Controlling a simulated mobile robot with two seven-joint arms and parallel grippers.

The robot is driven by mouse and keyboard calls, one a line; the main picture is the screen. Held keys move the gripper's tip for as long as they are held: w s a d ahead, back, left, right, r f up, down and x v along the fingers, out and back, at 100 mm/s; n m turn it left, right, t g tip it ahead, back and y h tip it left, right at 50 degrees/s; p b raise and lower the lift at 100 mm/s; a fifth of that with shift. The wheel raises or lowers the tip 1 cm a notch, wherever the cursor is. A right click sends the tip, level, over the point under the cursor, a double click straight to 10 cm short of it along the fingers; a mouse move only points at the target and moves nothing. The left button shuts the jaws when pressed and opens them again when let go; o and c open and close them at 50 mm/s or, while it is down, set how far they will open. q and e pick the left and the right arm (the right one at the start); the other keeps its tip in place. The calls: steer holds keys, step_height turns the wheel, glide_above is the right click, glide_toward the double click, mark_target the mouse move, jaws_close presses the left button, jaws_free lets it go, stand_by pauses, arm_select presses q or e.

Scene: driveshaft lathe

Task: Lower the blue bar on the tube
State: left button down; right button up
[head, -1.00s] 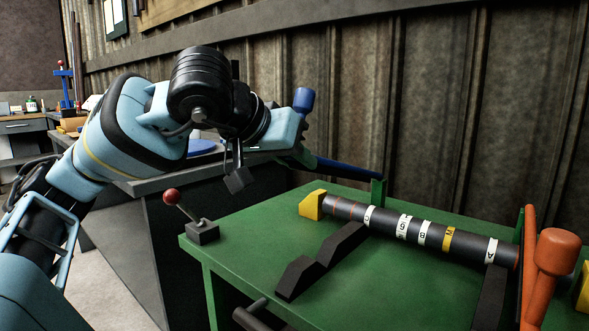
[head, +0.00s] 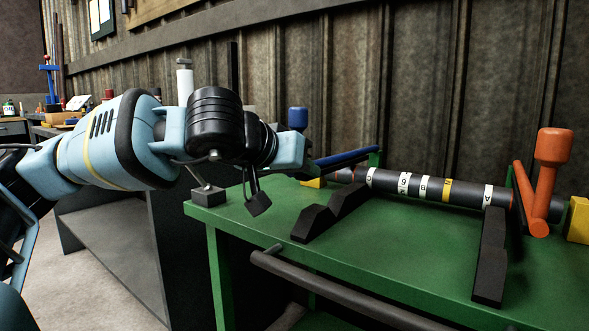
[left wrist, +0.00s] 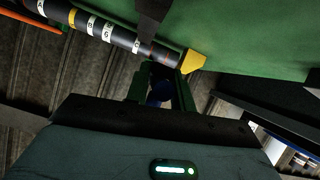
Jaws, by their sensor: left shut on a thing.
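The blue bar (head: 345,158) runs from a green post (head: 375,157) at the back of the green table to a blue knob (head: 297,118). My left gripper (head: 308,163) is at the knob end of the bar, shut on its handle. In the left wrist view, blue shows between the green fingers of my left gripper (left wrist: 160,92). The black tube (head: 416,186) with white and yellow bands lies across the table. The bar appears near the tube's left end; I cannot tell whether they touch. My right gripper is not in view.
An orange lever (head: 540,180) stands at the tube's right end. Black supports (head: 330,212) and (head: 490,255) stand on the green table (head: 400,250). A small grey box (head: 208,196) sits at the table's left corner.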

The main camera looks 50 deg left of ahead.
arm_select(q)
steer(key=shift+d+f, duration=0.2)
steer(key=shift+f, duration=0.05)
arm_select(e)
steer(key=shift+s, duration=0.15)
arm_select(q)
steer(key=c, duration=1.4)
jaws_free()
steer(key=shift+o, duration=0.2)
steer(key=shift+r, duration=0.15)
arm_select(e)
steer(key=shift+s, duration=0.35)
